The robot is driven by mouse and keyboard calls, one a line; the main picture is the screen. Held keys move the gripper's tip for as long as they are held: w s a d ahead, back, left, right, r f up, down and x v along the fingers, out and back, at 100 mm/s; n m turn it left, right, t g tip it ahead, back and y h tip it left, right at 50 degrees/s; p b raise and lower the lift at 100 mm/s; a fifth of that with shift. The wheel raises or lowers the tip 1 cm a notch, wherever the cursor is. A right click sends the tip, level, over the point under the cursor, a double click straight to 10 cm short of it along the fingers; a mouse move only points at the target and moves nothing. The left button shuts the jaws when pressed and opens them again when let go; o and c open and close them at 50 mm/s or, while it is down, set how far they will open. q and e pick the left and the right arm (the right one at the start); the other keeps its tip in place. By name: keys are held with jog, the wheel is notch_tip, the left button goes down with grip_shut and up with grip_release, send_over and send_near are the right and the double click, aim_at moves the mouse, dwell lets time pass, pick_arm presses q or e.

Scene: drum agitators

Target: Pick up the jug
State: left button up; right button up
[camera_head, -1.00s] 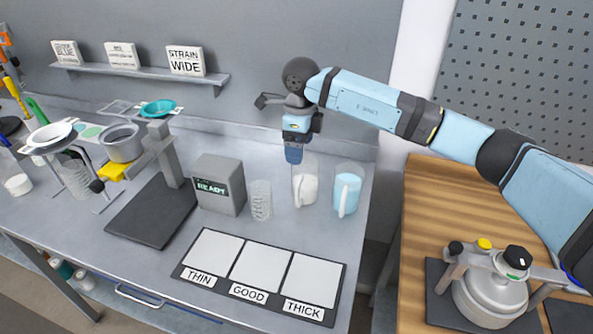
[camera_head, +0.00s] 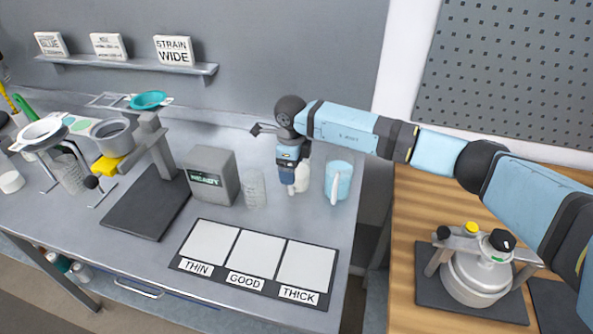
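A jug with white contents (camera_head: 302,178) stands on the grey bench, partly hidden behind my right gripper. A second jug, with light blue contents (camera_head: 342,178) and a white handle, stands just to its right. My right gripper (camera_head: 287,178) points down at the near left side of the white jug, where its handle is. The fingers overlap the handle's upper part; I cannot tell whether they touch it or are open or shut. My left gripper is not in view.
A clear beaker (camera_head: 255,190) and a grey READY box (camera_head: 212,174) stand left of the jugs. A mat marked THIN, GOOD and THICK (camera_head: 232,262) lies in front. A lidded pot (camera_head: 475,275) is on the wooden table at right.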

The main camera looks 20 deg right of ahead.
notch_tip(320, 180, down, 2)
jog(key=shift+f, duration=0.25)
jog(key=c, duration=1.2)
jog(key=shift+c, duration=0.4)
jog(key=shift+w+r, duration=0.1)
jog(key=shift+r, duration=0.1)
